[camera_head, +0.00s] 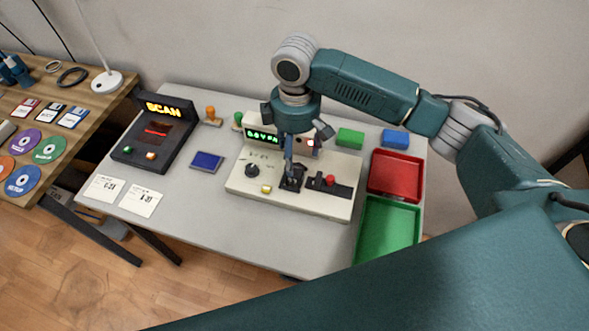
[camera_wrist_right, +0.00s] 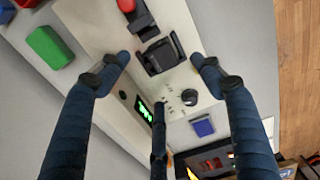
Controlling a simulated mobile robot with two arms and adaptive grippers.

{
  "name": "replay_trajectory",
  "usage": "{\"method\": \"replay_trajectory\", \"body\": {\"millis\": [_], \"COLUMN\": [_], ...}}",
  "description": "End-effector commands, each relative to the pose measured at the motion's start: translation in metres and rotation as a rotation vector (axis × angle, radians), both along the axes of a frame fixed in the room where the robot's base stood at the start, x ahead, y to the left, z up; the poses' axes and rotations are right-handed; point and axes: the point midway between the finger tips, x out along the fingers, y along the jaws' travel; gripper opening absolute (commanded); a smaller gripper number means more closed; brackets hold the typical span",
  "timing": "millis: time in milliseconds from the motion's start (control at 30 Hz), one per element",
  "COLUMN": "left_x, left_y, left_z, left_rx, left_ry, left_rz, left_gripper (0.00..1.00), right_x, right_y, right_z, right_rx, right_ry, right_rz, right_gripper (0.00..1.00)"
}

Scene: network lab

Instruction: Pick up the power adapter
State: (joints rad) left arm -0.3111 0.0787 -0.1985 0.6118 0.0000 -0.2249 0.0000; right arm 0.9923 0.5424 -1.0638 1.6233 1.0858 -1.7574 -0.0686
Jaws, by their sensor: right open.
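The likely power adapter is a small black block (camera_head: 291,178) on top of the beige device (camera_head: 240,182). In the right wrist view the black block (camera_wrist_right: 160,56) lies between the spread fingers. My right gripper (camera_head: 290,168) points down over it, open and empty. In the right wrist view the gripper (camera_wrist_right: 160,60) has one finger on each side of the block and a third finger below it in the picture. I cannot tell whether any finger touches the block. My left gripper is not in view.
The device has a red knob (camera_head: 330,180), a black dial (camera_head: 252,170) and a lit green display (camera_head: 263,136). A red tray (camera_head: 396,174) and a green tray (camera_head: 388,228) stand to its right. A scanner (camera_head: 155,135) and blue square (camera_head: 206,160) are left.

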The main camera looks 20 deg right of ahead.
Motion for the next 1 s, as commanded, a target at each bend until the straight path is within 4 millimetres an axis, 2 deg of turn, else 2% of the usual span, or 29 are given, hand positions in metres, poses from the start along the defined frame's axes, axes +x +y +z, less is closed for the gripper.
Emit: {"method": "replay_trajectory", "body": {"millis": [67,167,500,633,800,833,1000], "left_x": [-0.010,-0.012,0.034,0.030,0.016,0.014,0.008], "left_y": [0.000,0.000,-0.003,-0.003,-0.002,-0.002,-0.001], "left_z": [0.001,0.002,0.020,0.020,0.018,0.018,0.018], "left_rx": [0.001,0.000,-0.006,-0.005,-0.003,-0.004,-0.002], "left_ry": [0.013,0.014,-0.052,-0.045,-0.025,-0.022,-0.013], "left_rz": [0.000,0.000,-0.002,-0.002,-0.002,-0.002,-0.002], "left_gripper": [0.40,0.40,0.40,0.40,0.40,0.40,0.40], "right_x": [0.000,0.000,-0.004,-0.003,-0.003,-0.003,-0.003], "right_y": [0.000,0.000,-0.001,-0.001,-0.001,-0.001,-0.001], "right_z": [-0.008,-0.014,-0.058,-0.065,-0.065,-0.065,-0.065], "right_rx": [0.000,-0.001,-0.001,0.000,0.000,0.000,0.000], "right_ry": [0.000,-0.001,0.001,-0.002,-0.002,-0.002,-0.002], "right_rz": [0.000,-0.001,-0.001,0.001,0.001,0.001,0.001], "right_gripper": [0.66,0.66,0.66,0.66,0.66,0.64,0.30]}}
